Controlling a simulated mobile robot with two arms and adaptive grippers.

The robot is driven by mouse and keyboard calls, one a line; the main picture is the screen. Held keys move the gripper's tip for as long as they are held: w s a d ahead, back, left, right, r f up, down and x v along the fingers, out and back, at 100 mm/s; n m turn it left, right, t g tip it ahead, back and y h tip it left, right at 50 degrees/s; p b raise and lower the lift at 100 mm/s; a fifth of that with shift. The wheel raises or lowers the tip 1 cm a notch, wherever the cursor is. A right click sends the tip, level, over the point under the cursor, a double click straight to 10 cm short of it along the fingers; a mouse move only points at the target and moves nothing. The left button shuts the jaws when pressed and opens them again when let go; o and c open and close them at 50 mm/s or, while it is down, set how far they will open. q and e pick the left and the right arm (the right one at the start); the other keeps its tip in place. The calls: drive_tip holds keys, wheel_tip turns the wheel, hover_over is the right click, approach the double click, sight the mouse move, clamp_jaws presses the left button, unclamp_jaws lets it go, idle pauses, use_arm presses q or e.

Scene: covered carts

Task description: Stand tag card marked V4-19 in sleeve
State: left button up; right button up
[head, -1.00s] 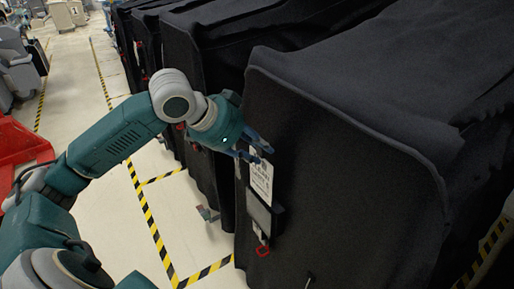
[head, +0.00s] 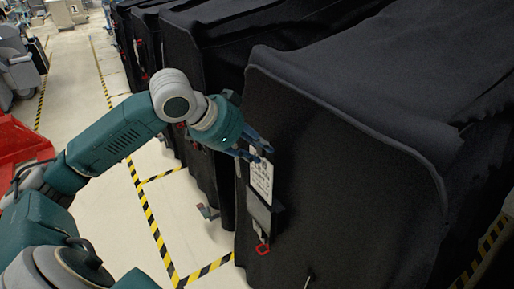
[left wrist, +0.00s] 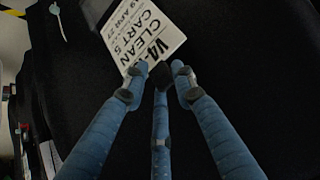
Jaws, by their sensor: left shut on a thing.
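The white tag card (head: 261,175) has black print; in the left wrist view (left wrist: 150,32) I read "V4-", "CLEAN" and "CART 5". My left gripper (head: 261,149) is shut on the card's top edge, with its fingers (left wrist: 157,76) around that edge. The card is roughly upright against the black cover of the nearest cart. Its lower end meets the top of the grey sleeve (head: 259,213) that hangs on the cover. I cannot tell whether the lower edge is inside the sleeve or in front of it. My right gripper is out of view.
The black cloth cover (head: 340,200) fills the right side. More covered carts (head: 205,60) stand in a row behind it. A red tag (head: 262,249) hangs below the sleeve. Yellow-black floor tape (head: 150,215) marks clear floor at left. A red bin (head: 22,150) stands at the left edge.

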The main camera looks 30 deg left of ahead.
use_arm(q)
drive_tip(key=shift+f+b, duration=0.75)
drive_tip(key=shift+f, duration=0.35)
drive_tip(key=b, duration=0.3)
hover_over(260, 183)
drive_tip(key=s, duration=0.1)
drive_tip(key=shift+s+f, duration=0.15)
drive_tip(key=shift+f, duration=1.95)
drive_tip(key=shift+f+b, duration=1.65)
drive_tip(key=shift+f, duration=0.95)
drive_tip(key=o, duration=1.1)
drive_tip(key=shift+o, duration=0.2)
drive_tip(key=shift+a, duration=0.1)
drive_tip(key=v, duration=1.2)
